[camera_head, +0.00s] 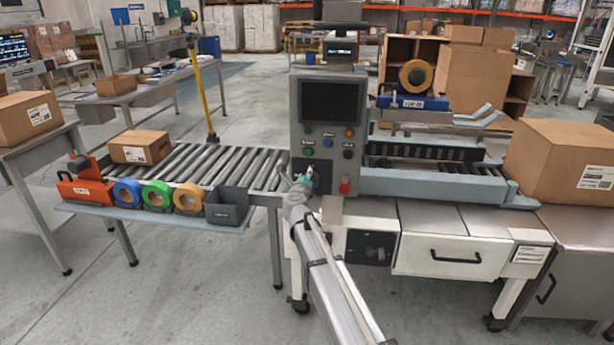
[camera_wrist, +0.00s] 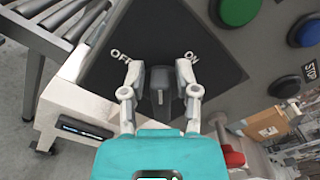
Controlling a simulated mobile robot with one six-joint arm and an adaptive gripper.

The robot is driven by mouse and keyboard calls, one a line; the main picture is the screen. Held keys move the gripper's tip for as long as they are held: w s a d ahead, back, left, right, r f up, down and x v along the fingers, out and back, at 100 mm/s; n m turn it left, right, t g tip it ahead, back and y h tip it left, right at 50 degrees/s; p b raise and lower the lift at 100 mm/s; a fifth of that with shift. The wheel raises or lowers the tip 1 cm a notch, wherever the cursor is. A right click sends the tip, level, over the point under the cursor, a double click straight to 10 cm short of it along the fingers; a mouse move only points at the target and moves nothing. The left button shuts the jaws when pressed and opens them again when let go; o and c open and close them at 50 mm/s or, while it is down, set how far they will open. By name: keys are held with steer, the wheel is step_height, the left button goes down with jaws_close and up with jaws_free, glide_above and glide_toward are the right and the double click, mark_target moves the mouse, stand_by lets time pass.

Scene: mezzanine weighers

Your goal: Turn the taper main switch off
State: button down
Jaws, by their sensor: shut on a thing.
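The taper main switch is a dark grey rotary knob (camera_wrist: 160,77) on a black plate (camera_wrist: 140,28), seen in the wrist view. The plate carries the word OFF at the knob's upper left and ON at its upper right. My gripper (camera_wrist: 160,72) is shut on the knob, one finger on each side of it. The knob's grip looks about upright between the two words; I cannot tell for sure which one it points to. In the head view my gripper (camera_head: 304,182) is at the lower left of the grey control panel (camera_head: 330,72), and it hides the knob.
A red button (camera_head: 344,187) is close by on the panel. A roller conveyor (camera_head: 225,160) and small dark bin (camera_head: 227,205) stand to the left.

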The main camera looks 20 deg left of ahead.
steer(key=n, duration=0.2)
steer(key=f+n+b, duration=0.1)
steer(key=n, duration=0.2)
steer(key=shift+s+f, duration=0.15)
steer(key=shift+f, duration=0.05)
steer(key=shift+a+f+n+b, duration=0.1)
steer(key=shift+f+n+b, duration=0.1)
steer(key=shift+n, duration=0.8)
steer(key=shift+f+n+b, duration=0.15)
steer(key=shift+n, duration=0.85)
steer(key=c, duration=0.6)
jaws_free()
steer(key=shift+w, duration=0.2)
steer(key=shift+o, duration=0.2)
steer(key=shift+a, duration=0.1)
steer(key=shift+s, duration=0.15)
steer(key=v, duration=1.1)
steer(key=shift+s, duration=0.4)
